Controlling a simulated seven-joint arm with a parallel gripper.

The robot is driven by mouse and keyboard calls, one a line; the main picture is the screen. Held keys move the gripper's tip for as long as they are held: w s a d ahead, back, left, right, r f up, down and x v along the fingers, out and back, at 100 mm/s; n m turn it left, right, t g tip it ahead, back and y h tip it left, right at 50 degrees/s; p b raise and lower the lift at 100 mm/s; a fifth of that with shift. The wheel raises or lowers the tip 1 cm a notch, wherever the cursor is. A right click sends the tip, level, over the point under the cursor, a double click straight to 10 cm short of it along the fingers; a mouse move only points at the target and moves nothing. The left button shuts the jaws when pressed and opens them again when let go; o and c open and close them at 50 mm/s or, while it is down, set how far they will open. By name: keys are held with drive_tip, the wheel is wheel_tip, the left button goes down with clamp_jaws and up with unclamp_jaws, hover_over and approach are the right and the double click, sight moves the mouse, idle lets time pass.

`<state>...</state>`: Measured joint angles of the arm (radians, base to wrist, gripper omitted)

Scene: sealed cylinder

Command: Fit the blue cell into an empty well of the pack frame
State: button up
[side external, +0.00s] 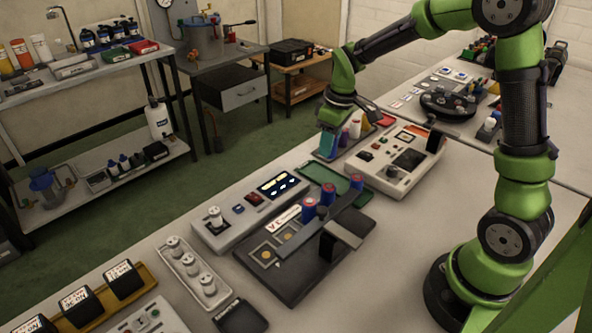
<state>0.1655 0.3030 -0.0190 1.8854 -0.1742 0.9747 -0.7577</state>
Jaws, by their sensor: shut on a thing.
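My gripper (329,153) points down at the far end of the near bench, beside a row of coloured pieces. It is shut on a teal-blue piece (327,144), which I take to be the blue cell; its lower end is hard to make out. The pack frame appears to be the dark tray (300,283) in the middle of the bench, nearer the camera than my gripper.
A green tray (330,176) lies between my gripper and the dark tray. A beige console (396,166) stands right of my gripper, a grey panel with a lit display (250,211) to the left. A white holder with several cylinders (190,278) is nearer.

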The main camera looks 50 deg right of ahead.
drive_tip(key=s+a+r+n, duration=0.1)
drive_tip(key=s+a+n, duration=0.25)
drive_tip(key=a, duration=0.65)
drive_tip(key=s+a+n, duration=0.2)
drive_tip(key=a+n, duration=0.3)
drive_tip(key=a, duration=0.5)
drive_tip(key=shift+g+y, duration=0.4)
wheel_tip(320, 180, down, 4)
drive_tip(key=shift+s+f, duration=0.1)
drive_tip(key=shift+f, duration=2.25)
drive_tip(key=shift+f, duration=0.1)
drive_tip(key=shift+f, duration=0.15)
drive_tip(key=o, duration=1.1)
